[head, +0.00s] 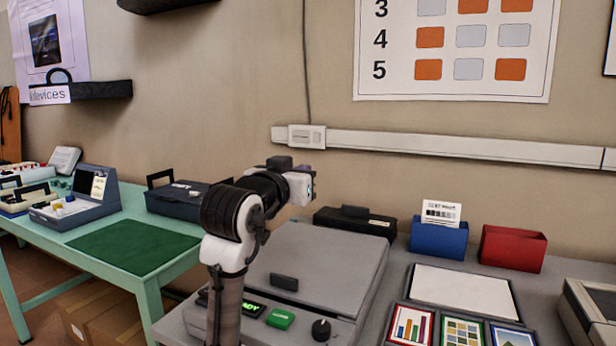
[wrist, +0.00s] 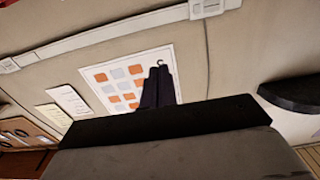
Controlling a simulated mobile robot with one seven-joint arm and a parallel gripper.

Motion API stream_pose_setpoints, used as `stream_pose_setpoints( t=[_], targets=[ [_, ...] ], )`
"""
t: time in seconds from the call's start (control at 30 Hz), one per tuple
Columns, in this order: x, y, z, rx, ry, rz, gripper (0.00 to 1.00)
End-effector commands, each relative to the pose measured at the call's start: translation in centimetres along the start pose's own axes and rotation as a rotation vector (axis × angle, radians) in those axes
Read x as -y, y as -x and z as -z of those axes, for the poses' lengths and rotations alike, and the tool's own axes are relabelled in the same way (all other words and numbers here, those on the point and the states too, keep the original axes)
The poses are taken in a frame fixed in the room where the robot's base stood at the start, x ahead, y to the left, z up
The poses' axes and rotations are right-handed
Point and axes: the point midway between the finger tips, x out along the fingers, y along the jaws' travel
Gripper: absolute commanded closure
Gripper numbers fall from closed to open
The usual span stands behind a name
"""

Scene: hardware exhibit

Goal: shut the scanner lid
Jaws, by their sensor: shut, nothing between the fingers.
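The grey scanner (head: 262,310) stands on the grey counter in the middle of the head view. Its broad scanner lid (head: 325,255) lies down over the top, with a dark handle (head: 284,282) near the front edge. I see no clear gap under the lid, but my arm hides part of its left side. My gripper (head: 303,187) is raised above the lid's far part, apart from it, pointing away toward the wall. In the wrist view its dark fingers (wrist: 158,87) are together and empty, with the wall behind them.
A black case (head: 355,223) sits behind the scanner. To the right are a blue holder (head: 438,241), a red holder (head: 512,249) and a white panel (head: 462,290) with picture cards. A green table (head: 170,275) stands at left. The air above the counter's right side is clear.

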Motion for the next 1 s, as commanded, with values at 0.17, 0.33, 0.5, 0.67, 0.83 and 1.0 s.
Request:
stream_pose_setpoints(
  t=[0.17, 0.33, 0.5, 0.67, 0.83, 1.0],
  targets=[
    [0.0, 2.3, -3.8, -0.111, 0.002, -0.001, 1.00],
    [0.0, 3.8, -5.7, -0.192, 0.001, 0.000, 1.00],
    [0.0, 4.7, -6.8, -0.248, 0.001, 0.000, 1.00],
    [0.0, 5.2, -7.3, -0.276, 0.000, 0.000, 1.00],
    [0.0, 5.3, -7.4, -0.288, 0.000, 0.000, 1.00],
    [0.0, 5.3, -7.4, -0.289, 0.000, -0.001, 1.00]
  ],
)
